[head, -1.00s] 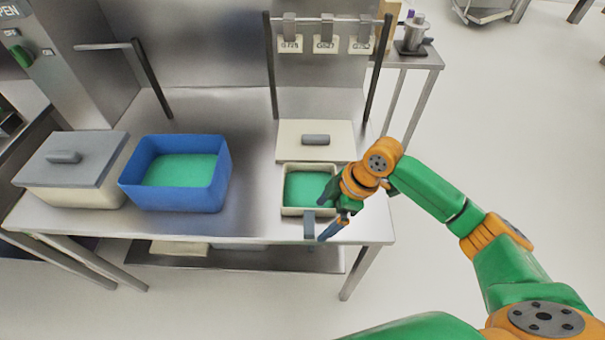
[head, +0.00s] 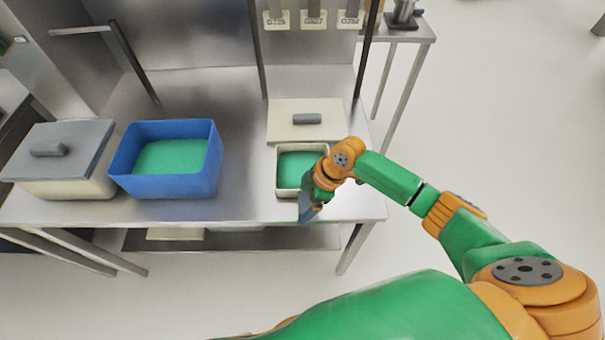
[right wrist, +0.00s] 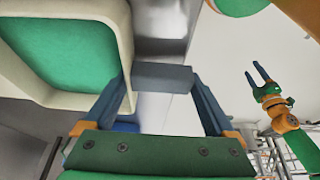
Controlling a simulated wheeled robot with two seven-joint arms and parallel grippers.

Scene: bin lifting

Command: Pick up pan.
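The pan (head: 279,182) is a small cream tray with a green inside, near the front right of the steel table. It also fills the upper left of the right wrist view (right wrist: 122,38). Its grey handle (right wrist: 163,76) lies between the fingertips of my right gripper (right wrist: 162,82); in the head view my right gripper (head: 308,208) hides it. The right fingers are spread wide; firm contact with the handle cannot be made out. My left gripper (right wrist: 257,77) is open and empty in the right wrist view, out of the head view.
A cream lid or box with a grey handle (head: 282,125) lies just behind the pan. A blue bin (head: 163,186) with a green inside and a grey-lidded cream box (head: 65,185) stand at the left. Bare steel table (head: 245,190) lies between bin and pan.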

